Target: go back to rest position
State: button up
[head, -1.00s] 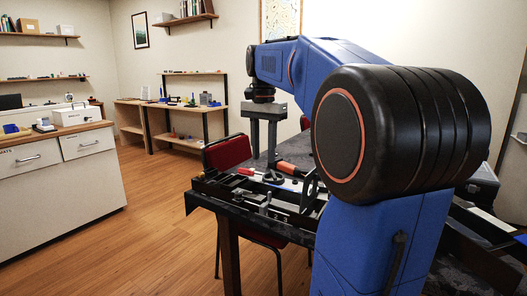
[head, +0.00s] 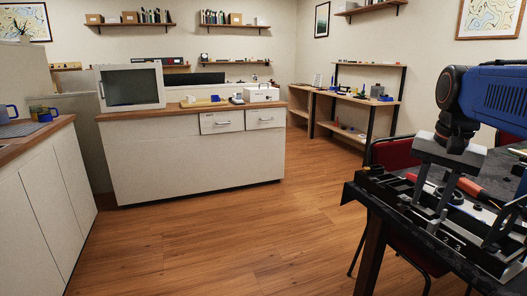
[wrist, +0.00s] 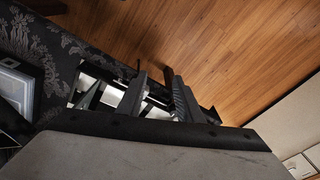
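My gripper (head: 428,207) hangs fingers-down from my blue arm at the right of the head view, over or just in front of the black tool tray on the table. Its two fingers are apart, with nothing visible between them. In the wrist view the fingers (wrist: 155,78) also stand apart, with the tray partly hidden behind them. Whether the fingertips touch anything in the tray cannot be told.
The dark-clothed table (head: 500,165) holds the tool tray (head: 470,240), with red-handled tools by it. A red chair (head: 395,152) stands behind. A white drawer counter (head: 190,165) and left cabinet (head: 45,190) border open wooden floor (head: 240,235).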

jog(key=s+a+f+n+t, duration=0.1)
jog(key=s+a+f+n, duration=0.3)
jog(key=f, duration=0.4)
jog(key=s+a+f+n+t, duration=0.2)
jog(key=s+a+f+n, duration=0.2)
jog(key=s+f, duration=0.5)
jog(key=shift+s+a+f+n, duration=0.25)
jog(key=shift+a+n, duration=0.15)
jog(key=shift+a, duration=0.5)
dwell(1.1)
